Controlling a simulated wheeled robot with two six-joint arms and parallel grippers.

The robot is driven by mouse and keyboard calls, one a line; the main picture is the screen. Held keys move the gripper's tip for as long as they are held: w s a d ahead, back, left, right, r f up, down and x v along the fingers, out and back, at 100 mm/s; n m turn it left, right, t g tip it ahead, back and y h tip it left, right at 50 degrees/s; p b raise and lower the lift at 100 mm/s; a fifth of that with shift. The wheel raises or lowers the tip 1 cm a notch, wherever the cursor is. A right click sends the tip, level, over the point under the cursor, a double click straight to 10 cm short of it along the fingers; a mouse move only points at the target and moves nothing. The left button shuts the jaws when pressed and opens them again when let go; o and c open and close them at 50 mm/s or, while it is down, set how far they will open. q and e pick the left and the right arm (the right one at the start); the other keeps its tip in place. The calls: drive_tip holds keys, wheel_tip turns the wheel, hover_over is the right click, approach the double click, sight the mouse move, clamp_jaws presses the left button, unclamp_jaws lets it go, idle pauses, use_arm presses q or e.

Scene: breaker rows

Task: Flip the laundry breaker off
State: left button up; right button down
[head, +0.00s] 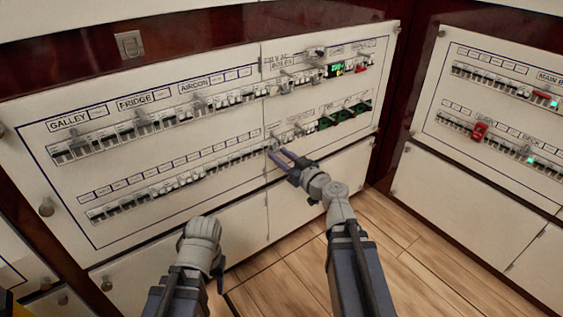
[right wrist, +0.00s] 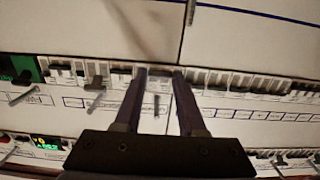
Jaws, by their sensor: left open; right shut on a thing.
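The main breaker panel (head: 150,215) is white with two rows of small switches. My right gripper (head: 276,148) reaches the lower row (head: 180,180) near the panel's middle seam. In the right wrist view, my right gripper (right wrist: 162,76) has its two fingertips at that row, shut on a breaker switch between them. The switch's position and name cannot be read, and no laundry label is legible. My left arm ends at a grey wrist in front of the panel's lower left; its fingers do not show.
The upper row (head: 150,122) has larger labels, including galley, fridge and aircon. A green display (head: 335,71) sits at its right. A second panel (head: 490,120) with a red switch (head: 479,131) stands at right. Wooden floor (head: 410,240) lies below.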

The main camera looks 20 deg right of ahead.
idle(0.4)
drive_tip(key=shift+c, duration=2.4)
unclamp_jaws()
